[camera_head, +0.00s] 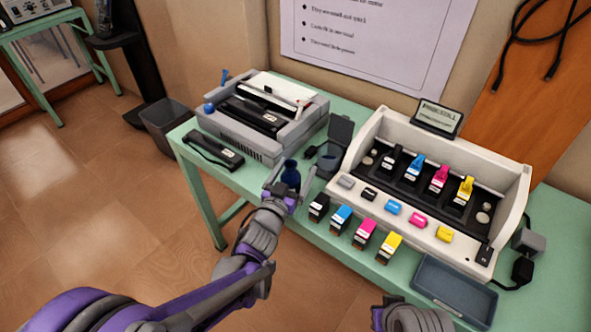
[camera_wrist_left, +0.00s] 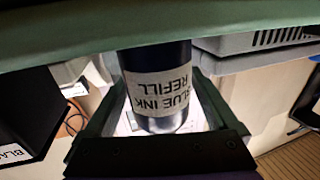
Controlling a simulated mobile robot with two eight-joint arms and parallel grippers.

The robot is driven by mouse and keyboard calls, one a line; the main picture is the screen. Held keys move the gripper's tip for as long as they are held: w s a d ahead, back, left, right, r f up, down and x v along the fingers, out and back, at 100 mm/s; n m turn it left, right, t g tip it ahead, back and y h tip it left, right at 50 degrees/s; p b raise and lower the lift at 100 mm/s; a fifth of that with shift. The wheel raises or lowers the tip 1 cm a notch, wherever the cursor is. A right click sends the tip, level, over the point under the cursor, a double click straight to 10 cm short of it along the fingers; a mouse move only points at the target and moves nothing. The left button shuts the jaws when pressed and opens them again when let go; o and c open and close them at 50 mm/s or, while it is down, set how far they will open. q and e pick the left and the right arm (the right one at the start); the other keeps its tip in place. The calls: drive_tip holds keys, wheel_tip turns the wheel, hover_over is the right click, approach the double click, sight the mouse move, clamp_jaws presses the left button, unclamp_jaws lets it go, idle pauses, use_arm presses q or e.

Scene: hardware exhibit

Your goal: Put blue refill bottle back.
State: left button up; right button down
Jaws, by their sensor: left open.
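The blue refill bottle (camera_head: 291,176) is a small dark blue bottle standing upright at the front edge of the green table, left of the white printer. In the left wrist view the bottle (camera_wrist_left: 157,62) shows large, with a white "BLUE INK REFILL" label upside down. My left gripper (camera_head: 290,188) is open, with its fingers on either side of the bottle; the left wrist view shows both fingers (camera_wrist_left: 155,95) flanking it. I cannot tell whether they touch it. At the bottom edge a grey part of my right arm shows; its jaws are not clear.
The white printer (camera_head: 515,190) has coloured cartridges in it, and several cartridges (camera_head: 341,218) stand in front. A grey binding machine (camera_head: 238,143) and a black stapler-like tool (camera_head: 212,150) are to the left. A blue-grey tray (camera_head: 454,290) lies at front right.

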use_arm(q)
drive_tip(key=shift+s+r, duration=0.15)
drive_tip(key=shift+r, duration=0.1)
drive_tip(key=v, duration=1.2)
drive_tip(key=s+a+f+n+g+y, duration=0.2)
drive_tip(key=a+y, duration=0.2)
drive_tip(key=a, duration=0.2)
drive_tip(key=s+a+f+n+g+y, duration=0.2)
drive_tip(key=a+y, duration=0.1)
drive_tip(key=a, duration=0.3)
drive_tip(key=s+f+g, duration=0.3)
drive_tip(key=s+g, duration=0.1)
drive_tip(key=s, duration=0.4)
drive_tip(key=s+f+g, duration=0.3)
drive_tip(key=s+g, duration=0.1)
drive_tip(key=s, duration=0.4)
drive_tip(key=shift+s+a+h, duration=0.2)
drive_tip(key=shift+s+h, duration=0.05)
drive_tip(key=shift+h, duration=0.05)
